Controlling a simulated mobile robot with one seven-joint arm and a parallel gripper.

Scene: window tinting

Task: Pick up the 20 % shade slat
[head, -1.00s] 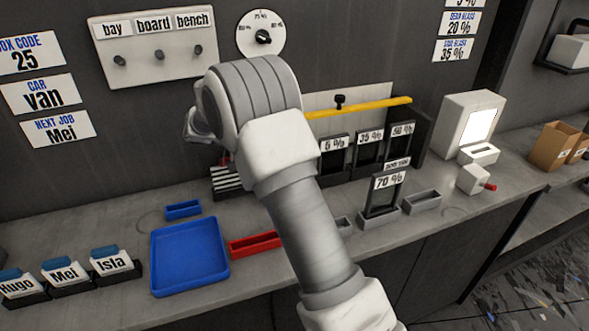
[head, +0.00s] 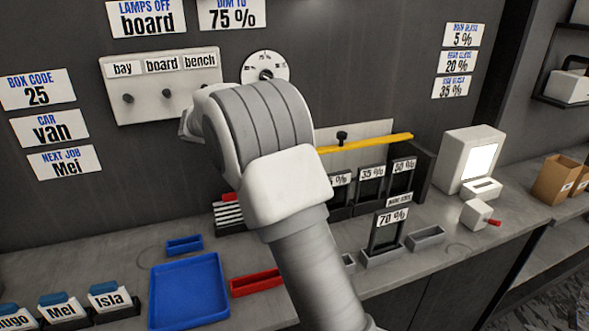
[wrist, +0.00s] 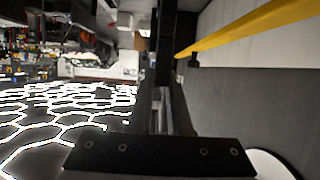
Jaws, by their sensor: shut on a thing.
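My gripper (wrist: 163,115) shows end-on in the wrist view, its fingers shut on a thin dark slat (wrist: 167,35) seen edge-on; no label shows on it. In the head view my own arm hides the gripper and the held slat. A dark rack at the back of the bench holds a 35 % slat (head: 371,187), a slat at its right end (head: 402,178) and a slat at its left (head: 341,195) whose label is partly covered by my arm. A 70 % slat (head: 387,236) stands upright in a grey holder in front. No 20 % label shows on a slat.
A yellow bar (head: 366,143) runs above the rack. A blue tray (head: 188,290), a red tray (head: 256,282) and a small blue tray (head: 184,245) lie on the bench. A white box with a lit panel (head: 470,160) stands right of the rack.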

